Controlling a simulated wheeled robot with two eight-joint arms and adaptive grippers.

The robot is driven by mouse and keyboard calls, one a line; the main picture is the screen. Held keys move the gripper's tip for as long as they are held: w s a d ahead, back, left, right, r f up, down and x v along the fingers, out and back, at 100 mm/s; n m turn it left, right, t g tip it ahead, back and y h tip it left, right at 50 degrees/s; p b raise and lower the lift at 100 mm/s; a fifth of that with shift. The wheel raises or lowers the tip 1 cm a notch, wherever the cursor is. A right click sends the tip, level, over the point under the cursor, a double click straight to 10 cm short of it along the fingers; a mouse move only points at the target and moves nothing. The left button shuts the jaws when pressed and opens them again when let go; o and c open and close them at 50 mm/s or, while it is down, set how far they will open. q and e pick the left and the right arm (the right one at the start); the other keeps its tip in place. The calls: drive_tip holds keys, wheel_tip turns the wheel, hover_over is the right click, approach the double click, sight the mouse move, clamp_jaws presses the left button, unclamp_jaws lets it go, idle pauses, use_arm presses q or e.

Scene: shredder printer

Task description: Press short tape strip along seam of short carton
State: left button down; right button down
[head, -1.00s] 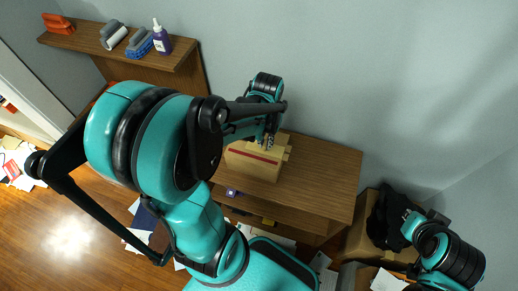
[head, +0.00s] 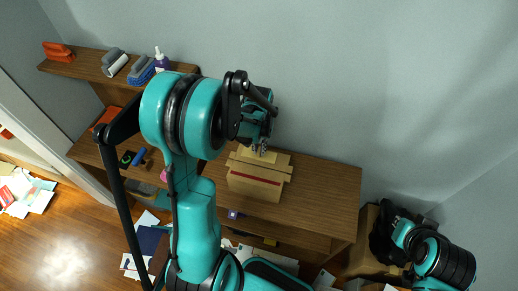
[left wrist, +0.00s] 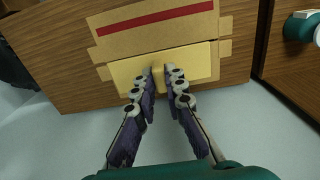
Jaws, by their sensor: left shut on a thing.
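The short carton (head: 256,188) is a tan box with a red stripe, standing on a wooden desk. It also shows in the left wrist view (left wrist: 150,38). A pale yellow strip (left wrist: 188,62), which looks like the tape strip, lies along the carton's top, near the edge on my gripper's side. My left gripper (left wrist: 160,72) is over its middle, with the fingers close together on a small yellow part there. Whether the strip is flat all along cannot be told. My right gripper (head: 400,230) is far right, away from the carton; its fingers are unclear.
The desk (head: 325,190) is bare to the right of the carton. A shelf at upper left holds an orange brush (head: 57,50), a blue brush (head: 140,72) and a purple bottle (head: 161,62). A box with black stuff (head: 382,235) stands at right. Papers litter the floor.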

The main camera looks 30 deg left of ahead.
sight(259, 159)
use_arm(q)
drive_tip(key=shift+f+b, duration=3)
drive_tip(key=shift+f, duration=0.45)
drive_tip(key=shift+f+b, duration=0.6)
drive_tip(key=shift+b, duration=0.15)
drive_tip(key=c, duration=1.5)
unclamp_jaws()
wheel_tip(259, 159, up, 12)
drive_tip(key=shift+r, duration=0.1)
drive_tip(key=s+d+m+t+b, duration=0.2)
drive_tip(key=s+d+t+b, duration=0.2)
drive_tip(key=s+d+t, duration=0.3)
drive_tip(key=s+d, duration=0.3)
drive_tip(key=s, duration=0.1)
drive_tip(key=shift+d+f+m, duration=0.25)
drive_tip(key=shift+d+m, duration=0.05)
drive_tip(key=shift+m, duration=0.1)
